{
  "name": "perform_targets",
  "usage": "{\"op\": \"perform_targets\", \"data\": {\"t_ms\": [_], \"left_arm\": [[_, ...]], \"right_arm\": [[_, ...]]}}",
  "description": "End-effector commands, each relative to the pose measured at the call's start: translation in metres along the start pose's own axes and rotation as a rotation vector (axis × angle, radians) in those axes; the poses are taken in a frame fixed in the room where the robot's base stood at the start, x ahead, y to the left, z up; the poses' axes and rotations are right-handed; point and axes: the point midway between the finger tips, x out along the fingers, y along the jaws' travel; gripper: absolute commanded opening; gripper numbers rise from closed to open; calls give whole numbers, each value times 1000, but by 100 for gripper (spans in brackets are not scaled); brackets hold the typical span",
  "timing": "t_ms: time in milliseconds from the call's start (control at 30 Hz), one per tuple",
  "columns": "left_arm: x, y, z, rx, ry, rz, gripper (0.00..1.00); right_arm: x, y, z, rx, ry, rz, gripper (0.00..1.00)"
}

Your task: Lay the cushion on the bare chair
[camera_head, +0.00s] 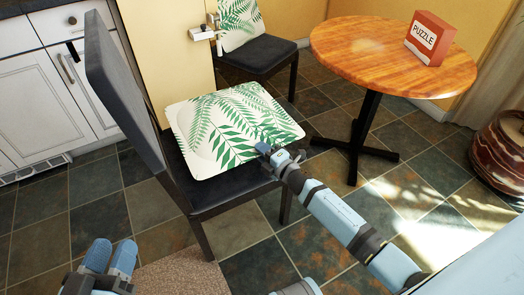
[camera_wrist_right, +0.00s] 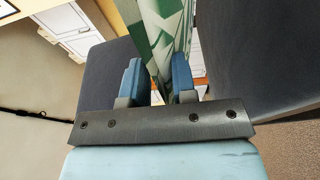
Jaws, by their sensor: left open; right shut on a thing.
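The cushion (camera_head: 225,120), white with green fern leaves, is over the seat of the near dark chair (camera_head: 225,192). The seat's front part shows bare below it. My right gripper (camera_head: 270,152) is shut on the cushion's near right edge. In the right wrist view the cushion (camera_wrist_right: 166,35) is seen edge-on between the two blue fingers (camera_wrist_right: 158,85). I cannot tell whether its underside touches the seat everywhere. My left gripper (camera_head: 110,258) is open and empty at the lower left, away from the chair.
A second dark chair (camera_head: 262,54) stands behind, with a similar leaf-patterned piece (camera_head: 238,22) at its back. A round wooden table (camera_head: 350,55) bears a red puzzle box (camera_head: 430,38). White cabinets (camera_head: 40,100) stand left; a brown pot (camera_head: 500,145) is right. Tiled floor is clear around the table.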

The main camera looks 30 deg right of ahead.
Motion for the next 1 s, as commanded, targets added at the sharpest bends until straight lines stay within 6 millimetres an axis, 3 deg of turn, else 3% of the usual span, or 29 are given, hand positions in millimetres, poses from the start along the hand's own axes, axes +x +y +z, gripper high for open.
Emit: {"op": "perform_targets", "data": {"t_ms": [400,1000], "left_arm": [[-2,-5,35,0,-104,8,43],[0,-5,35,8,-117,15,43]], "right_arm": [[0,-24,0,1,0,3,0],[0,-30,0,0,1,3,0]]}}
